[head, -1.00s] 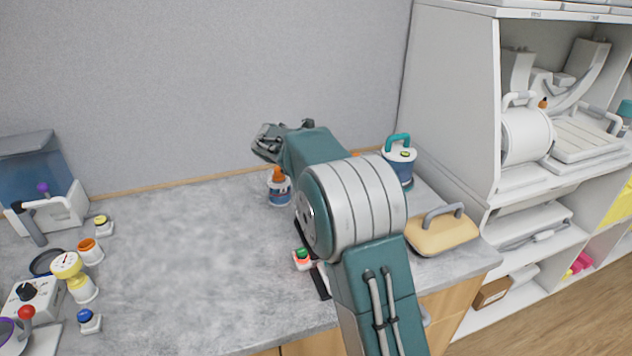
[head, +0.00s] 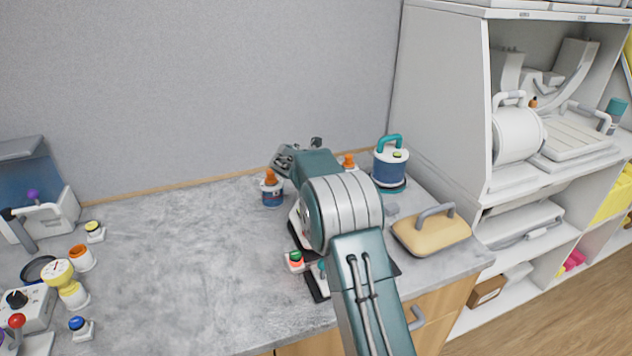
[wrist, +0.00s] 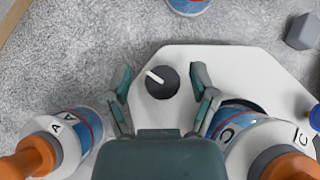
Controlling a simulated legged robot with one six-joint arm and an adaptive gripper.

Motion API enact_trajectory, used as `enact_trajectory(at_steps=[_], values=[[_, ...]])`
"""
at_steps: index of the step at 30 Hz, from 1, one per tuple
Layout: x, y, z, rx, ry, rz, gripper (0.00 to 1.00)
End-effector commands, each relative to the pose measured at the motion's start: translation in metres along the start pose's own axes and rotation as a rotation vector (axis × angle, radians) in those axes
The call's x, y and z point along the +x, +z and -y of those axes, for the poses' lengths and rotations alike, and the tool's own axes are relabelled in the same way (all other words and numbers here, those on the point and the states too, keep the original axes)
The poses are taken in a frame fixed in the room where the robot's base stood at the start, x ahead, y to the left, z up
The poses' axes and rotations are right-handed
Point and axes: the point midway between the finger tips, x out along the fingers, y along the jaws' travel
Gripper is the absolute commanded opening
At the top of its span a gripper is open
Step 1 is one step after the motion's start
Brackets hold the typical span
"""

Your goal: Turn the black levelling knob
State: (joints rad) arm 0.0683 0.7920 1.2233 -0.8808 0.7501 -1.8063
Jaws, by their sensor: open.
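A round black knob (wrist: 163,82) with a white pointer stripe sits on a white plate (wrist: 225,60) in the wrist view. The stripe points to the upper left. My gripper (wrist: 162,80) is open, with one finger to the left and one to the right of the knob. Both fingers look apart from it, but their height above the plate is hard to tell. In the head view my arm hides this knob.
Bottle A (wrist: 65,140) and bottle C (wrist: 255,140), both with orange tips, stand close beside my fingers. A grey hexagonal piece (wrist: 302,31) lies at the upper right. A blue canister (head: 390,167) and a yellow handled block (head: 431,234) stand right of my arm. The counter's middle is clear.

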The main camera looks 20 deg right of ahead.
Motion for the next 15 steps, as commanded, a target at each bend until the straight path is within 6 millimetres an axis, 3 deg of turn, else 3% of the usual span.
enact_trajectory(at_steps=[3, 5, 6, 8, 9, 15], values=[[-0.0003, -0.0001, -0.0001, 0.0, 0.0, 0.0, 0.75], [-0.0008, -0.0004, -0.0006, 0.0, -0.001, 0.0, 0.53], [-0.0009, -0.0005, -0.0007, 0.0, -0.001, 0.0, 0.35], [-0.001, -0.0006, -0.0008, -0.001, -0.001, 0.0, 0.08], [-0.0009, -0.0007, -0.0007, -0.001, -0.001, 0.0, 0.0], [-0.0009, -0.0014, -0.0009, 0.0, -0.002, -0.001, 0.0]])
